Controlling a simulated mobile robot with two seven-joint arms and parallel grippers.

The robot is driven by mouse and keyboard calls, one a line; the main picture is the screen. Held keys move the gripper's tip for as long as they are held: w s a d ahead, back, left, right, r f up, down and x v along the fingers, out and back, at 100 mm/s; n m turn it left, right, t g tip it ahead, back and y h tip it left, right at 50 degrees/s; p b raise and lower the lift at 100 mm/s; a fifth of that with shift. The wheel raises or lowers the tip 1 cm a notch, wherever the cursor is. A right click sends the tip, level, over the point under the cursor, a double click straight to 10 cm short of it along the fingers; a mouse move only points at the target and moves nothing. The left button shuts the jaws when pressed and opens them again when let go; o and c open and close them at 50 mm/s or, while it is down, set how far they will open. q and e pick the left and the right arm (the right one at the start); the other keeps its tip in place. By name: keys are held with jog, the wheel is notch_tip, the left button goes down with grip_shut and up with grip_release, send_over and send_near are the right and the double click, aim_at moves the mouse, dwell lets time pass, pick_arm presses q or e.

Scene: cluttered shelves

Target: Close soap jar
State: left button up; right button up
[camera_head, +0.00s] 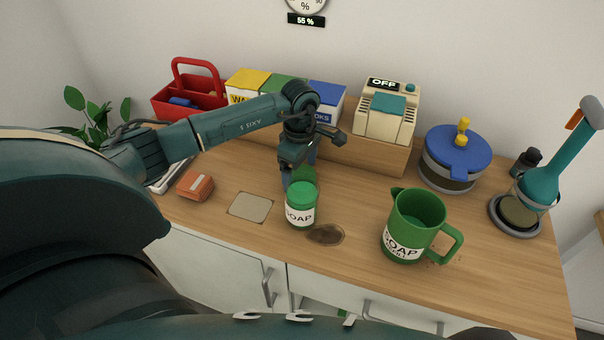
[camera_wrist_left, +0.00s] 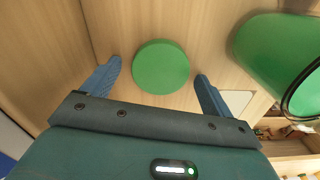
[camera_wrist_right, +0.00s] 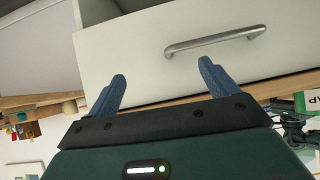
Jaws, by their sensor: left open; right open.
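The soap jar (camera_head: 300,216), green with a white SOAP label, stands upright on the wooden counter. Its side and dark-edged mouth show at the right of the left wrist view (camera_wrist_left: 268,55). A round green lid (camera_wrist_left: 160,66) lies flat, apparently on the counter, just behind the jar; the head view shows only part of it (camera_head: 304,173). My left gripper (camera_wrist_left: 158,82) is open above the lid, its fingers on either side of it and apparently not touching. My right gripper (camera_wrist_right: 160,82) is open and empty, facing a white drawer front.
A green soap jug (camera_head: 405,240) stands right of the jar. A brown stain (camera_head: 326,234) and beige mat (camera_head: 251,207) lie near it.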

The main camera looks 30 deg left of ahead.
pick_arm(q)
jog(key=c, duration=1)
jog(key=shift+r, duration=0.15)
jog(key=shift+c, duration=0.2)
notch_tip(320, 180, up, 10)
jog(key=b, duration=0.1)
jog(key=shift+b, duration=0.3)
